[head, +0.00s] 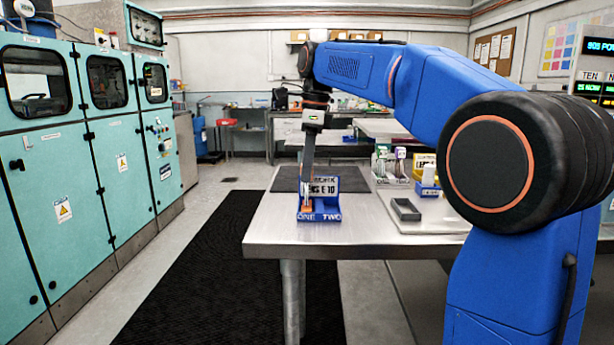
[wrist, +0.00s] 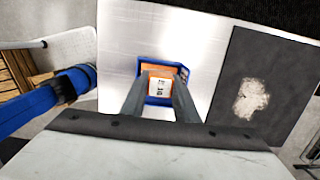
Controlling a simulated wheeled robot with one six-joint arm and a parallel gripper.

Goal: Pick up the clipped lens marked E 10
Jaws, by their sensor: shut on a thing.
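A small blue stand (head: 331,216) sits near the front of the metal table, with ONE and TWO on its front edge. A sign (head: 323,188) at its back ends in "E 10", partly hidden by my gripper. My gripper (head: 307,203) points down at the ONE side, shut on an orange piece (head: 307,209). In the wrist view the orange clipped lens (wrist: 158,73) carries a white label with small sideways print, which I cannot read surely. It is between the fingers of my gripper (wrist: 159,94), within the outline of the blue stand (wrist: 184,72). I cannot tell whether it is lifted.
A dark mat (head: 345,178) lies behind the stand. To the right are a grey open tray (head: 405,209) and several small coloured items on a pale board (head: 436,211). The table's left edge is close to the stand; the tabletop in front is clear.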

